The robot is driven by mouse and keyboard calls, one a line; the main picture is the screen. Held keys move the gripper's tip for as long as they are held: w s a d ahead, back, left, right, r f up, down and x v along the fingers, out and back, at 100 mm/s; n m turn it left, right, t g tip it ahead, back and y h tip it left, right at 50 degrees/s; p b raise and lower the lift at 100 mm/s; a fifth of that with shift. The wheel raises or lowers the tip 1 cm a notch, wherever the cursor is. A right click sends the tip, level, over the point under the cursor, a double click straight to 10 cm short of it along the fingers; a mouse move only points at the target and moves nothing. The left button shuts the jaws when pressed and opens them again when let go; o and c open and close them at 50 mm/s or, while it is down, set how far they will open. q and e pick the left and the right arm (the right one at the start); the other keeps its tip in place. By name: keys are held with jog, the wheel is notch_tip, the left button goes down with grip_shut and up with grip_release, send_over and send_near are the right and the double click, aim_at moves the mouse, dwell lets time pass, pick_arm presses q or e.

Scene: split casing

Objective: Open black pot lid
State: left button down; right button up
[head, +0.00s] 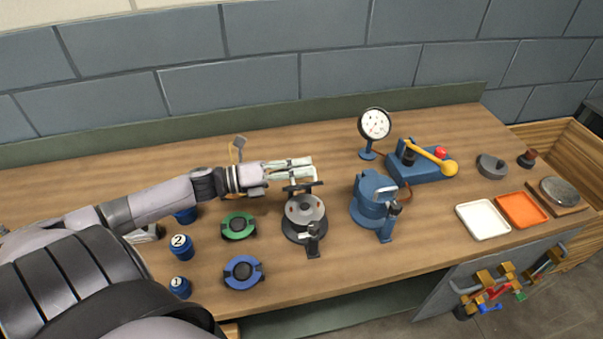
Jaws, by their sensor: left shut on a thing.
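The black pot (305,218) stands on the wooden bench near the middle. Its round grey inside shows from above, with small reddish spots in it. A dark lid (303,187) stands raised at the pot's back edge, seen nearly edge-on. My left gripper (304,168) reaches in from the left, just behind and above the pot. It is shut on the lid, though its fingers partly hide the contact. A dark latch (313,240) sits at the pot's front. My right gripper is out of view.
A blue pot (371,199) stands close to the right. A green disc (238,225), a blue disc (243,272) and blue numbered weights (181,247) lie to the left. A gauge (374,124) and a yellow-handled lever (430,158) stand behind right. White (483,220) and orange (521,209) trays lie right.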

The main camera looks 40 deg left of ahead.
pick_arm(q)
jog(key=shift+w+a+r, duration=0.2)
jog(key=shift+w+a, duration=0.05)
dwell(0.3)
jog(key=c, duration=2)
grip_release()
jog(key=shift+f, duration=0.1)
jog(key=shift+s, duration=0.15)
jog(key=v, duration=1.2)
jog(key=shift+c, duration=0.6)
